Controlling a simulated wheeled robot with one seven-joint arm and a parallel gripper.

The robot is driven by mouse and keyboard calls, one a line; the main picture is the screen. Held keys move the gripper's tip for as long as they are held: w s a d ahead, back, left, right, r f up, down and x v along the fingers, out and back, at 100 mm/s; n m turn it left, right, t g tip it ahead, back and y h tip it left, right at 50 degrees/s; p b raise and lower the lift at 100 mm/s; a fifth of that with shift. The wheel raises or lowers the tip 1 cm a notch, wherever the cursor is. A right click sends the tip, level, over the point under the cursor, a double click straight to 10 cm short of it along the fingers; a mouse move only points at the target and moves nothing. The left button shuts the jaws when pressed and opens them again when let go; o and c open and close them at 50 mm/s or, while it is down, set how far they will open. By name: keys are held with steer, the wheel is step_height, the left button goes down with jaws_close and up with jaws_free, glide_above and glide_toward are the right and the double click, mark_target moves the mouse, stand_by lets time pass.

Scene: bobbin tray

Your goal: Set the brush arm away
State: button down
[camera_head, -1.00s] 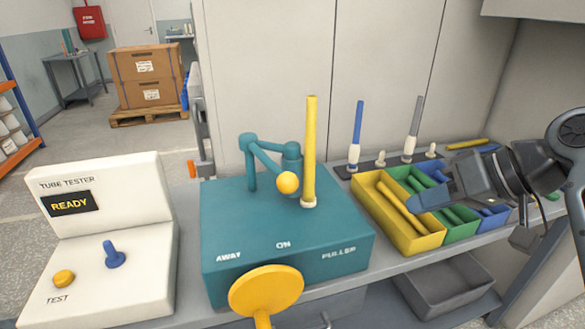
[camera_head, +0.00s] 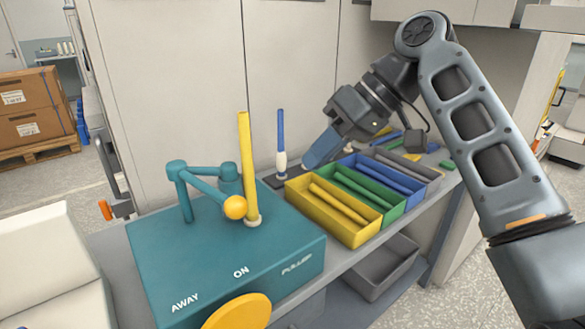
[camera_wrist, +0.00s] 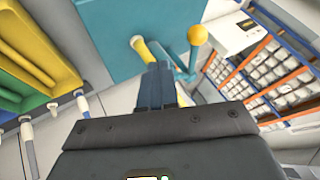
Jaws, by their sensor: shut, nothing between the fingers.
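The brush arm (camera_head: 205,190) is a teal jointed bar on the teal puller box (camera_head: 170,250), ending in a yellow ball (camera_head: 235,207). The ball is beside the foot of an upright yellow tube (camera_head: 245,160), behind the word ON; AWAY is printed to the left. My gripper (camera_head: 318,156) is shut and empty, above and right of the box, near the yellow tray. In the wrist view my fingers (camera_wrist: 157,86) cover part of the yellow tube (camera_wrist: 156,57), and the ball (camera_wrist: 197,35) shows to their right, apart from them.
Yellow (camera_head: 335,222), green, blue and grey trays stand right of the box, with tubes in several. A blue tube on a white holder (camera_head: 281,140) stands behind. A large yellow disc (camera_head: 240,312) is at the box's front. A white tester (camera_head: 50,265) is left.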

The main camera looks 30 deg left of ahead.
steer(key=s+a+f+p, duration=0.2)
steer(key=s+a+f, duration=0.4)
steer(key=shift+s+a, duration=0.15)
steer(key=shift+a, duration=0.1)
steer(key=shift+s, duration=0.1)
stand_by(0.4)
